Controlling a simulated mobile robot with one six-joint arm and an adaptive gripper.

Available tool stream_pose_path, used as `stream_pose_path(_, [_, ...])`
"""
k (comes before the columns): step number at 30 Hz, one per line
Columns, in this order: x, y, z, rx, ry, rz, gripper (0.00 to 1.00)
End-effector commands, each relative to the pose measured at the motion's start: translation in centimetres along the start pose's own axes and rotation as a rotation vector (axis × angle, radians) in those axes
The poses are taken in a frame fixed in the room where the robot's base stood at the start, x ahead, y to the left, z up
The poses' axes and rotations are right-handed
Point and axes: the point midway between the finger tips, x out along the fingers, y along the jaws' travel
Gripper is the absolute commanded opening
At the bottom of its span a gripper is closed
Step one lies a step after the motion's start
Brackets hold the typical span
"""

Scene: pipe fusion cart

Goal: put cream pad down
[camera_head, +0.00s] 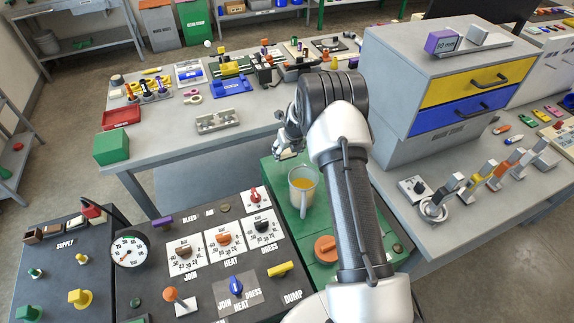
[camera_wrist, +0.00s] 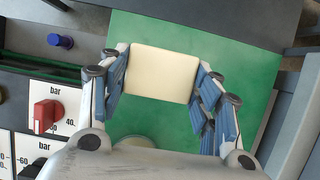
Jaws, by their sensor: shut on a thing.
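The cream pad (camera_wrist: 162,74) is a pale, flat, squarish block in the wrist view. My gripper (camera_wrist: 163,88) is shut on it, with a blue-padded finger against its left and right sides. Behind the pad is the green surface (camera_wrist: 240,75) of the cart; I cannot tell how far the pad is above it. In the head view my gripper (camera_head: 288,146) is over the far end of the green surface (camera_head: 268,168), beyond the grey mug. The pad is mostly hidden there by the gripper.
The grey mug (camera_head: 302,196) with orange-yellow contents stands on the green surface, close to my gripper. An orange round knob (camera_head: 326,249) is nearer. The dark control panel (camera_head: 190,225) with dials lies left. A grey drawer cabinet (camera_head: 400,120) stands right; a cluttered grey table (camera_head: 175,130) lies beyond.

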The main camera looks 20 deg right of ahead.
Motion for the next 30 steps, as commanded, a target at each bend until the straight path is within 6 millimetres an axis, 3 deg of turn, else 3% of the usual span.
stream_pose_path(16, [5.9,0.0,-2.5,0.0,0.0,0.001,0.39])
stream_pose_path(27, [6.2,0.0,-2.6,0.0,-0.001,0.0,0.39])
stream_pose_path(28, [6.2,0.0,-2.6,0.0,-0.001,0.0,0.58])
stream_pose_path(30, [6.2,0.0,-2.6,0.0,-0.001,0.0,0.63])
